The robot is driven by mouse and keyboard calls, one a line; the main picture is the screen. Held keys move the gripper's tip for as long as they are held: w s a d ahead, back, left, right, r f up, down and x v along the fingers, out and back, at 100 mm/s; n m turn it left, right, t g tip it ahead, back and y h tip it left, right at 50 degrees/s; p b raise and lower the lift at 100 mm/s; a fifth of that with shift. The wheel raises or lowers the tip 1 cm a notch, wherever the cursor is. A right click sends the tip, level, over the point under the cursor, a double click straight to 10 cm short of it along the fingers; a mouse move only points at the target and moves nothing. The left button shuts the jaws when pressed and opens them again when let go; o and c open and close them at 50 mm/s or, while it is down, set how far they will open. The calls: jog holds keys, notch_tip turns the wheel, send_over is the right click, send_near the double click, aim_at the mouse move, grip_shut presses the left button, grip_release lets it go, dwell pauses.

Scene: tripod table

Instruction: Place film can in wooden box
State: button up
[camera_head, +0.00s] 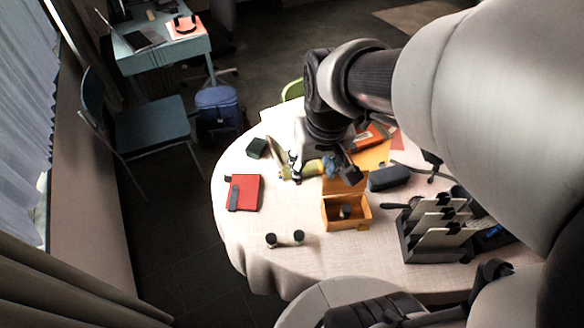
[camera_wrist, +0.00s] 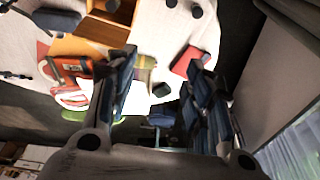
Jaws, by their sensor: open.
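The open wooden box (camera_head: 333,222) stands near the middle of the table, its lid raised at the back. A small dark-topped can, apparently a film can (camera_head: 345,211), is inside it. Two more small dark-capped film cans, a left one (camera_head: 271,240) and a right one (camera_head: 299,237), stand apart on the cloth left of the box. My gripper (camera_head: 325,164) is above the table behind the box, open, with nothing seen held. In the wrist view its fingers (camera_wrist: 160,75) are spread; the box (camera_wrist: 122,13) and cans (camera_wrist: 197,12) are at the top edge.
A red notebook (camera_head: 246,191) and a small dark green box (camera_head: 256,148) lie at the table's left. A dark case (camera_head: 388,178) and a black rack (camera_head: 424,252) stand right of the wooden box. The cloth around the two cans is clear.

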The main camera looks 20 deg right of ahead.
jog(key=s+a+r+n+t, duration=0.1)
jog(key=s+a+r, duration=0.1)
jog(key=s, duration=0.3)
jog(key=s+a+r+n, duration=0.1)
jog(key=s+a+r, duration=0.1)
jog(key=s+a, duration=0.2)
jog(key=shift+s+a+r+t+y, duration=0.3)
jog(key=shift+s+a+r+t, duration=0.1)
jog(key=shift+s, duration=0.2)
jog(key=shift+d, duration=0.1)
